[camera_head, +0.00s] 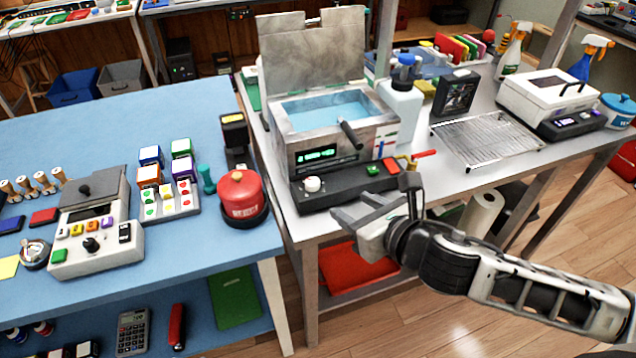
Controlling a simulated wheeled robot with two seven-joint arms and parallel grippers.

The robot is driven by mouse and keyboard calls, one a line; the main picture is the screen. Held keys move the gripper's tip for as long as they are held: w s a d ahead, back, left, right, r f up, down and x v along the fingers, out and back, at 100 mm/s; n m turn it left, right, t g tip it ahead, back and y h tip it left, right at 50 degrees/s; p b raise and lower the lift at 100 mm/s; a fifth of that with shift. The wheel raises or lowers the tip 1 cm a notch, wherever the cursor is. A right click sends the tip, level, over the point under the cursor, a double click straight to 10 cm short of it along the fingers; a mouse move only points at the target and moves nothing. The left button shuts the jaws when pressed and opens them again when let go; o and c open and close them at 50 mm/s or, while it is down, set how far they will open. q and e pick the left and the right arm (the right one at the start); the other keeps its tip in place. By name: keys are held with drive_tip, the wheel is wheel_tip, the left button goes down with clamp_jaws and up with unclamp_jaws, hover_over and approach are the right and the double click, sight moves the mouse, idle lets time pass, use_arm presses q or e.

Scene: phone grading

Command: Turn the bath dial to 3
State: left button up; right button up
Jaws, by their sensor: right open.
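The bath (335,142) is a metal tank of blue liquid with its lid raised, on the metal table. Its dial (312,184) is a round white knob at the left of the dark front panel (345,186). A green display lights the bath's front above the panel. The dial's setting is too small to read. My right gripper (350,208) is open and empty, in front of the panel, below and to the right of the dial, apart from it. My left gripper is not in view.
A green button (373,170) and a red button (390,166) sit on the panel's right. A red-handled valve (415,156) is just above my right wrist. A red canister (239,195) stands left, on the blue table. A wire rack (485,138) lies to the right.

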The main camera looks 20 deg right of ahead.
sight(314, 184)
drive_tip(key=x, duration=1.3)
drive_tip(key=shift+w+a+f, duration=0.2)
drive_tip(key=shift+w, duration=0.05)
drive_tip(key=c, duration=1)
